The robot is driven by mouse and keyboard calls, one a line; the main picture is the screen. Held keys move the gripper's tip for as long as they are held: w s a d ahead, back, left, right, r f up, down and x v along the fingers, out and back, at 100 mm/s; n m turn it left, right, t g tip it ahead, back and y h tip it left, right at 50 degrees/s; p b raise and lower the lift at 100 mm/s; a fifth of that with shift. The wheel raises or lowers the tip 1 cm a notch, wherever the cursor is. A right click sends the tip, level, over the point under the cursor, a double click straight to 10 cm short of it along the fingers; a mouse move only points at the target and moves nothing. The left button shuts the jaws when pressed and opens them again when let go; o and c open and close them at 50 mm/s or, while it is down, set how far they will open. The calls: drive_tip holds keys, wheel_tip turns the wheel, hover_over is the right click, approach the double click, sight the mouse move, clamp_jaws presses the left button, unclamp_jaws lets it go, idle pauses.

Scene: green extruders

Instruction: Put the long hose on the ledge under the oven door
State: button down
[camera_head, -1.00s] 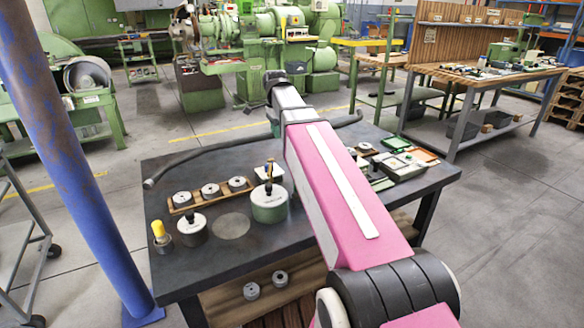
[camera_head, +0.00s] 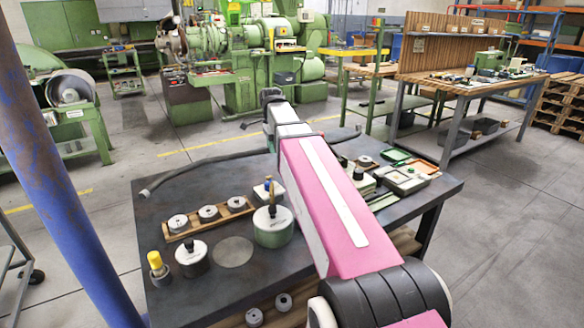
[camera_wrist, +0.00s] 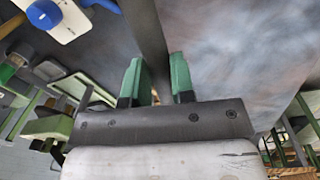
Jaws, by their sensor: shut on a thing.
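The long hose (camera_head: 196,166) is dark grey and thin. In the head view it runs across the back of the dark table, its left end near the table's left edge. My arm hides its middle, and its right part shows again beyond the arm. In the wrist view, my gripper (camera_wrist: 157,75) has its two green fingers on either side of a dark strip of the hose (camera_wrist: 147,25). It is shut on the hose. The fingertips are hidden in the head view. I cannot make out an oven door or its ledge.
The dark table (camera_head: 310,262) carries a wooden holder with grey discs (camera_head: 208,212), a green canister (camera_head: 273,227) and several small trays (camera_head: 405,180). A blue post (camera_head: 50,170) stands at left. Green machines (camera_head: 240,60) and a workbench (camera_head: 470,90) are behind. Floor is open at right.

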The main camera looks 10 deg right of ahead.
drive_tip(key=w+d+f, duration=0.1)
drive_tip(key=d, duration=0.1)
drive_tip(key=w+d+f, duration=0.1)
drive_tip(key=d+f, duration=0.1)
drive_tip(key=d, duration=0.1)
drive_tip(key=w+d+f, duration=0.2)
drive_tip(key=shift+d, duration=0.25)
drive_tip(key=shift+f, duration=2.05)
drive_tip(key=c, duration=1)
unclamp_jaws()
drive_tip(key=shift+f, duration=0.1)
drive_tip(key=shift+o, duration=0.2)
